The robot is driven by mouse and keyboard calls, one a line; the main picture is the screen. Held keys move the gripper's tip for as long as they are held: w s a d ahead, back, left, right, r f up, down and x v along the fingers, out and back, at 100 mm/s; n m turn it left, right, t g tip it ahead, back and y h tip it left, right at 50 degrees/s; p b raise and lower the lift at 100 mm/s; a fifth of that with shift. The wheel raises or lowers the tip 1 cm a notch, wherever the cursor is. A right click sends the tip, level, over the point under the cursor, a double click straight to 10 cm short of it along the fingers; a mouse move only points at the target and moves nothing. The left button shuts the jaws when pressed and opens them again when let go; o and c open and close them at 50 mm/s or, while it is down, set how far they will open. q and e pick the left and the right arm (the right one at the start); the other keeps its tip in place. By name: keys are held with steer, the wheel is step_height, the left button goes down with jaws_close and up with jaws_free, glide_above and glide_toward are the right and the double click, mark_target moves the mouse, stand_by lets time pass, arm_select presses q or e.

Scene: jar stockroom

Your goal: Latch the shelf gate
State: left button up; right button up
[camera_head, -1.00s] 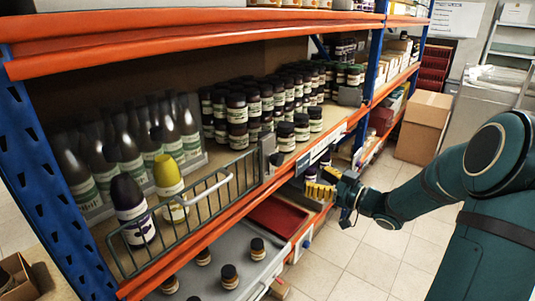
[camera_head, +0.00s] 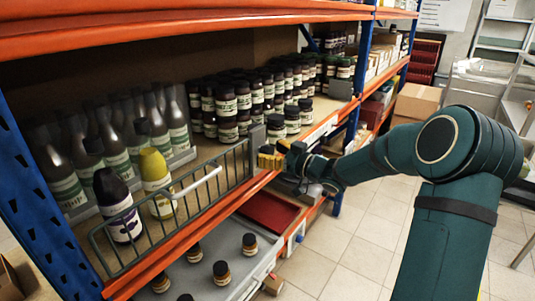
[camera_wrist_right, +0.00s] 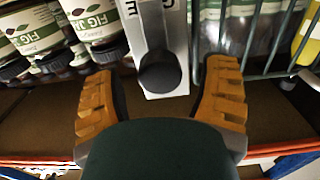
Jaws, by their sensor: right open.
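The shelf gate (camera_head: 180,207) is a grey wire frame with a white handle (camera_head: 197,182). It stands upright along the front edge of the shelf, and its right end is beside a grey latch post (camera_head: 257,138). Gate bars also show in the right wrist view (camera_wrist_right: 270,42). That view shows a pale latch plate (camera_wrist_right: 176,30) with a black knob (camera_wrist_right: 160,73). My right gripper (camera_head: 272,157) is at the post; its open yellow fingers lie either side of the knob (camera_wrist_right: 161,92), apart from it. I cannot tell whether the latch is engaged. My left gripper is out of view.
Dark jars (camera_head: 227,104) crowd the shelf right of the gate, close to my right gripper. A yellow-topped bottle (camera_head: 156,176) and a dark bottle (camera_head: 117,205) stand behind the gate. Below are a grey tray (camera_head: 222,247) with small jars and a red tray (camera_head: 268,212).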

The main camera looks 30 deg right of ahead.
steer(key=shift+w+a, duration=0.25)
steer(key=shift+w, duration=0.4)
steer(key=c, duration=1.2)
